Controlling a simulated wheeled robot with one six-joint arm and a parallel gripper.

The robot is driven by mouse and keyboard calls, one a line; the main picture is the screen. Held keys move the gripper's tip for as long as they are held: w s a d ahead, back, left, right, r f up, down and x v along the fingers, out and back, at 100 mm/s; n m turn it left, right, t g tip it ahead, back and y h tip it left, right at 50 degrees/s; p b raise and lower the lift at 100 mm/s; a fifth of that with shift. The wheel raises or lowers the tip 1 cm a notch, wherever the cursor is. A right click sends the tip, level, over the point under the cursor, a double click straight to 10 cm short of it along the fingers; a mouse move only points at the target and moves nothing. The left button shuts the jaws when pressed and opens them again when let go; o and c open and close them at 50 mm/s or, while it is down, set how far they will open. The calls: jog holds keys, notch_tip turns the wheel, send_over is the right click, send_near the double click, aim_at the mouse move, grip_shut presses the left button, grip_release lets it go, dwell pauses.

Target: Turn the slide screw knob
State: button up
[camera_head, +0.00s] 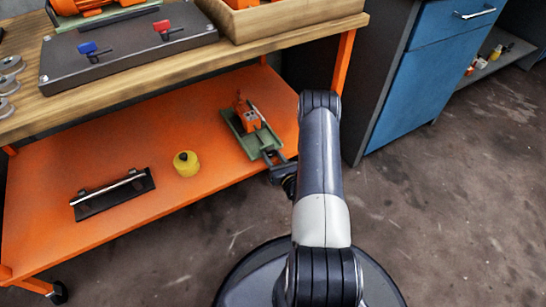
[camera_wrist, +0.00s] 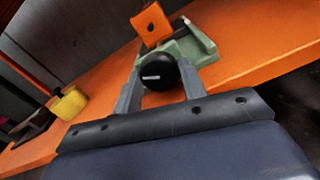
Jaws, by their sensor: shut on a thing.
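The slide screw knob (camera_wrist: 160,72) is a round black ball with a pale mark, in the middle of the wrist view. It sits at the near end of a green slide base (camera_head: 235,130) with an orange block (camera_head: 246,115) on top. The slide stands on the right part of the orange lower shelf. My gripper (camera_wrist: 161,80) is shut on the knob, one grey finger on each side. In the head view my gripper (camera_head: 272,158) reaches the near end of the slide, and the knob is hard to make out there.
A yellow round container (camera_head: 186,164) and a black holder with a metal rod (camera_head: 113,192) stand on the orange shelf (camera_head: 140,155), left of the slide. A wooden worktop (camera_head: 120,85) overhangs the shelf. A blue cabinet (camera_head: 415,90) stands to the right; the floor in front is clear.

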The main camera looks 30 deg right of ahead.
jog(key=shift+f, duration=0.1)
jog(key=n+b, duration=0.2)
jog(key=n, duration=0.1)
jog(key=shift+n, duration=0.3)
jog(key=shift+n+b, duration=0.7)
jog(key=shift+n, duration=1.2)
jog(key=o, duration=1)
jog(key=shift+s, duration=0.1)
jog(key=s+p, duration=0.1)
jog(key=s, duration=0.4)
jog(key=s+p, duration=0.1)
jog(key=s, duration=0.4)
jog(key=shift+s+d+p, duration=0.2)
jog(key=shift+s+p, duration=0.15)
jog(key=shift+p, duration=0.05)
